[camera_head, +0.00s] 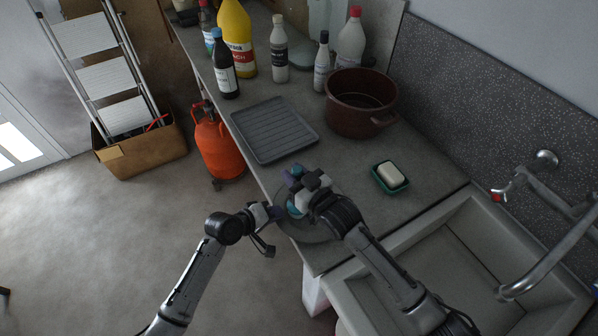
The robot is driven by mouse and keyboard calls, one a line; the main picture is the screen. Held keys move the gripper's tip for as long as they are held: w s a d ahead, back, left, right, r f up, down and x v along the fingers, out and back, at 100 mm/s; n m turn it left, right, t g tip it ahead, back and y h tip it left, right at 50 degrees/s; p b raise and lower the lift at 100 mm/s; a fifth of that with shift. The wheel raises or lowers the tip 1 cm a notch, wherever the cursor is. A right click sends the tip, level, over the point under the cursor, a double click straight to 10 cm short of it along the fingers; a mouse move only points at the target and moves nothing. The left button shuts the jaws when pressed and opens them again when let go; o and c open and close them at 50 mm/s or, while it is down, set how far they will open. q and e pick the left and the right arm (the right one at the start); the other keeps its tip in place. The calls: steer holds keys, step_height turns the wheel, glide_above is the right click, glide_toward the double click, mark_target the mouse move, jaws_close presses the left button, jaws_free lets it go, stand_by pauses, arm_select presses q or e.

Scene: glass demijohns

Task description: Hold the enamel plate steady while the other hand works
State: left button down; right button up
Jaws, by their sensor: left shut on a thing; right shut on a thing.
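The enamel plate (318,232) is a dull grey disc lying near the front edge of the counter, left of the sink. My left gripper (279,213) comes in from the left and is shut on the plate's left rim. My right gripper (297,200) is above the plate and shut on a small light blue thing (294,209), mostly hidden under the gripper. I cannot tell what this thing is or whether it touches the plate. My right gripper and forearm cover much of the plate.
A grey ribbed tray (273,130) lies behind the plate. A green soap dish (389,178) with white soap and a brown pot (360,102) stand to the right. The sink (450,262) and tap (545,245) are at lower right. Several bottles stand at the back.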

arm_select(q)
steer(key=shift+f, duration=0.1)
arm_select(e)
steer(key=shift+r, duration=0.1)
step_height(320, 180, up, 7)
stand_by(0.7)
stand_by(0.4)
arm_select(q)
steer(key=c, duration=1.1)
jaws_free()
steer(key=v, duration=1.2)
